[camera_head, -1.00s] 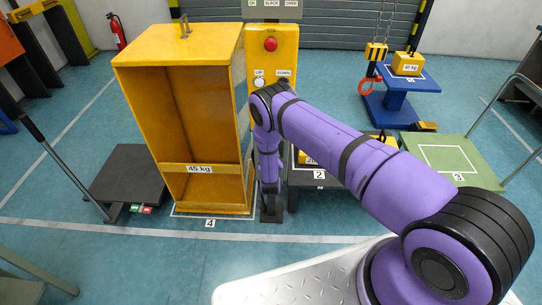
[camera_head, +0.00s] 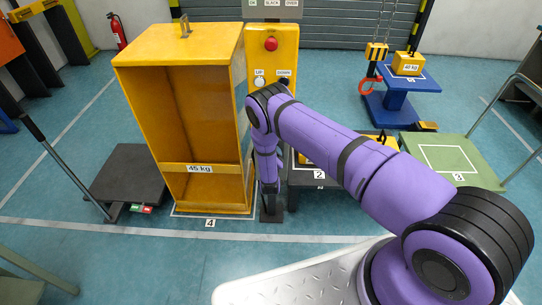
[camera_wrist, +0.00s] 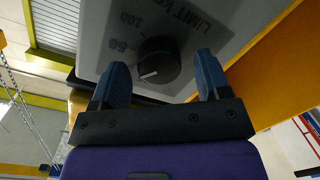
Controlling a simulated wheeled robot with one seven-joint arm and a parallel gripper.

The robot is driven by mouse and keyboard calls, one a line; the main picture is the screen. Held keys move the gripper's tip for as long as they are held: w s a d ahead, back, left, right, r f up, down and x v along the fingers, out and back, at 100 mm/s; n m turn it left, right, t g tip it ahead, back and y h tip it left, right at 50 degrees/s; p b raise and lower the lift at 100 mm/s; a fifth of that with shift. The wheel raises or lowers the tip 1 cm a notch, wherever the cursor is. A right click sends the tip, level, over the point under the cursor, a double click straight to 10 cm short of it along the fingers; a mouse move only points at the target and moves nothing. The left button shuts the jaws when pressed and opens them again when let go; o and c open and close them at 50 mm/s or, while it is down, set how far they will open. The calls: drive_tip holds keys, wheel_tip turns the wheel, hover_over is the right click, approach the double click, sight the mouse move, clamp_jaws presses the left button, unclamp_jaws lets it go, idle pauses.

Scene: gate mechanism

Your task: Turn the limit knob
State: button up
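The limit knob (camera_wrist: 158,61) is a round black dial with a white pointer mark, on a grey panel (camera_wrist: 205,25) lettered "LIMIT" with scale marks 50 and 100. In the wrist view its white mark points to the lower left, below the 50. My gripper (camera_wrist: 161,75) is open, with one blue finger on each side of the knob and visible gaps to it; I cannot tell whether the tips reach its depth. In the head view my purple arm hides the knob and my gripper.
A yellow post (camera_head: 270,43) carries a red button (camera_head: 271,44) and UP and DOWN buttons. An open yellow cabinet (camera_head: 180,68) marked 45 kg stands left of my arm. A dark platform (camera_head: 315,180) marked 2 is on the right.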

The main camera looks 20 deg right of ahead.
drive_tip(key=v, duration=1)
drive_tip(key=shift+s, duration=0.4)
drive_tip(key=shift+a, duration=0.15)
idle(1.0)
